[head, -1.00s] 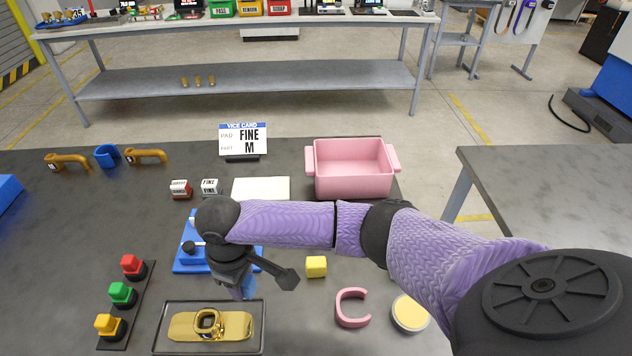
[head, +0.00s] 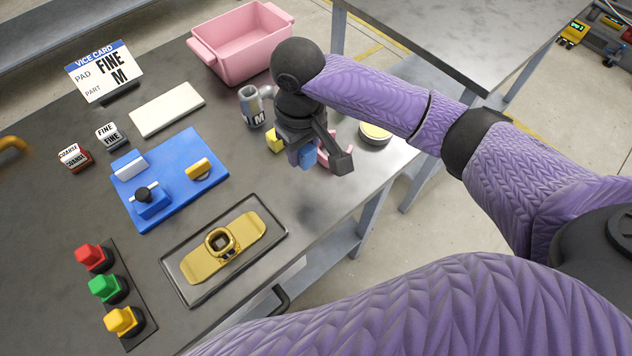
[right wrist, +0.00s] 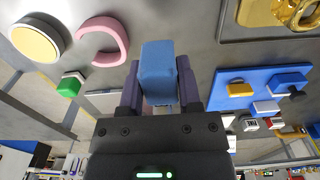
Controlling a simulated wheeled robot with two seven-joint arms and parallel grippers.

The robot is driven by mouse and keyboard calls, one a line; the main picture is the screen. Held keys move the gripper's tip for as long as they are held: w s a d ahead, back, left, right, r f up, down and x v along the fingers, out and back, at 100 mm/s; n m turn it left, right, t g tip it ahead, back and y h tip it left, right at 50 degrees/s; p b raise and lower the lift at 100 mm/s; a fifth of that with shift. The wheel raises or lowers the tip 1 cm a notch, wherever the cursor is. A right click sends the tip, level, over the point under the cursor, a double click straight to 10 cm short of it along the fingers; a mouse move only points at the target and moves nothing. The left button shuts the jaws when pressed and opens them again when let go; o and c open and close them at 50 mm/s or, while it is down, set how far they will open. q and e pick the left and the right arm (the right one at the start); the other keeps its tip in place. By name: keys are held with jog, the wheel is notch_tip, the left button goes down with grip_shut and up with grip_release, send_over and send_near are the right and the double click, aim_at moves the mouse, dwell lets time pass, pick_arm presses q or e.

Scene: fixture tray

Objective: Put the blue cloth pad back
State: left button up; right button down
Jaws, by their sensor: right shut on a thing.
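The blue cloth pad (right wrist: 157,72) is between the fingers of my right gripper (right wrist: 160,85) in the right wrist view. The gripper is shut on it. In the head view my right gripper (head: 308,150) points down near the table's right front edge, with a small part of the blue pad (head: 307,156) showing below it. The pad appears to be above the table. A blue vice (head: 170,178) with a white jaw stands to the left. My left gripper is not in view.
A pink ring (right wrist: 103,42) is partly hidden in the head view. A dark tray (head: 172,267) holds a gold part. A pink bin (head: 237,50) stands behind.

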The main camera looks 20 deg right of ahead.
aim_at(305, 184)
notch_tip(305, 184, down, 9)
jog(key=b, duration=0.3)
jog(key=shift+r, duration=0.1)
jog(key=shift+c, duration=1.4)
grip_release()
notch_tip(305, 184, up, 12)
jog(key=p, duration=0.4)
jog(key=shift+p, duration=0.4)
jog(key=shift+r, duration=0.1)
